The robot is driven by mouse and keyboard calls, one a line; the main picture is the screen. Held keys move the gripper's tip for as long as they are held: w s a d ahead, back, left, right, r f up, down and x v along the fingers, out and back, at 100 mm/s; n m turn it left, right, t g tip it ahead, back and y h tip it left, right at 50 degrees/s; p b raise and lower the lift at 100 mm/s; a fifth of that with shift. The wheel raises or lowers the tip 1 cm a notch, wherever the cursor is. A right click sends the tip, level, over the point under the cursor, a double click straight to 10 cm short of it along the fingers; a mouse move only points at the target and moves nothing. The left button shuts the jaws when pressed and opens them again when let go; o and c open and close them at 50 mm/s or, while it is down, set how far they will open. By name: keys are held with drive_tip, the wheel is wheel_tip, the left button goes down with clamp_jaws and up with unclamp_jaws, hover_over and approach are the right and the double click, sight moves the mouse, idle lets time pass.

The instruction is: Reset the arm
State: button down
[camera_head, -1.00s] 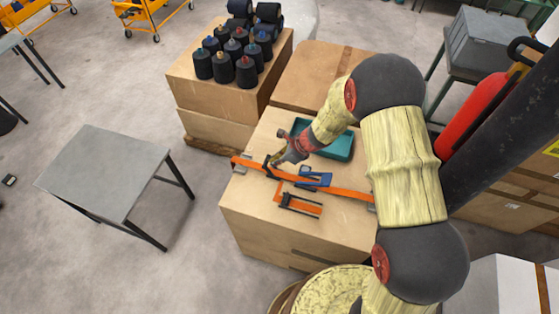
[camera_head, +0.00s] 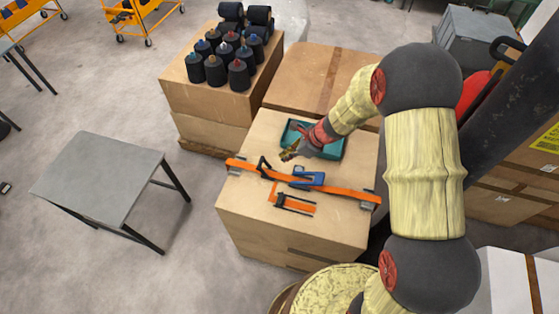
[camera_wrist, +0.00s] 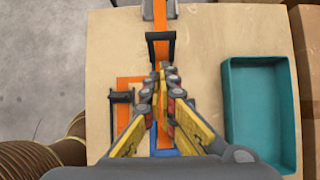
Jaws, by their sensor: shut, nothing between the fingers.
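My gripper (camera_head: 288,156) is shut and empty. In the head view it hangs over the wooden box top (camera_head: 235,203), near the front left of the teal tray. My arm reaches in from the right. In the wrist view, the fingers of my gripper (camera_wrist: 162,88) come together over the orange strap, with the teal tray (camera_wrist: 229,120) to the right.
An orange strap (camera_head: 342,191) with a blue clamp (camera_head: 308,179) and a black bracket (camera_head: 264,166) crosses the box top. An orange frame (camera_head: 296,206) lies in front. Dark spools (camera_head: 239,75) stand on a box behind. A grey table (camera_head: 97,172) stands left on open floor.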

drive_tip(key=shift+v, duration=1.75)
drive_tip(key=shift+a, duration=0.15)
drive_tip(key=s+d+r+n+g+h, duration=0.1)
drive_tip(key=s+d+r+n+g, duration=0.2)
drive_tip(key=s+n, duration=0.9)
drive_tip(key=s+d+r+n+t+h+b, duration=0.2)
drive_tip(key=s+d+r+n+t+b, duration=0.1)
drive_tip(key=s+r, duration=0.4)
drive_tip(key=s+d+r+n+t+h+b, duration=0.3)
drive_tip(key=s+d+r+n+b, duration=0.2)
drive_tip(key=r, duration=0.6)
drive_tip(key=s+n+b, duration=0.1)
drive_tip(key=s+n, duration=0.1)
drive_tip(key=shift+s+d+b, duration=0.3)
drive_tip(key=shift+s+d, duration=0.1)
